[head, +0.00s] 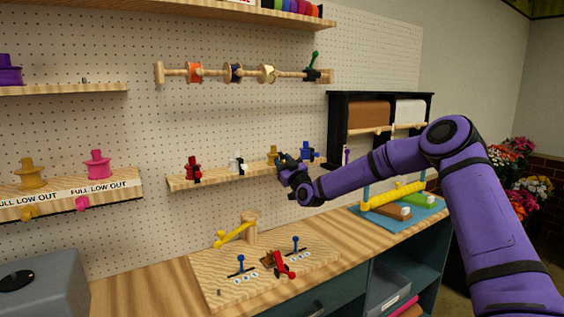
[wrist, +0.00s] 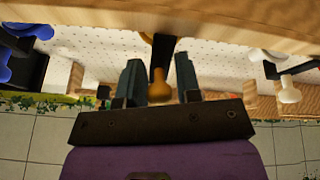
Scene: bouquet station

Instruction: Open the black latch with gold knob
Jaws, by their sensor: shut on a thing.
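In the wrist view, a black latch (wrist: 163,50) ends in a gold knob (wrist: 160,86) that sits between the two fingers of my gripper (wrist: 159,70). My gripper is shut on the knob. In the head view, my gripper (head: 286,163) is at the small wooden shelf, in front of a gold spool-shaped piece (head: 272,151). My gripper hides the latch and knob there.
The small shelf (head: 222,176) also holds a red piece (head: 193,168), a white piece (head: 237,162) and a blue piece (head: 308,152) close to my gripper. Below is a wooden board (head: 215,290) with levers on the bench. A black paper-roll rack (head: 333,120) stands at right.

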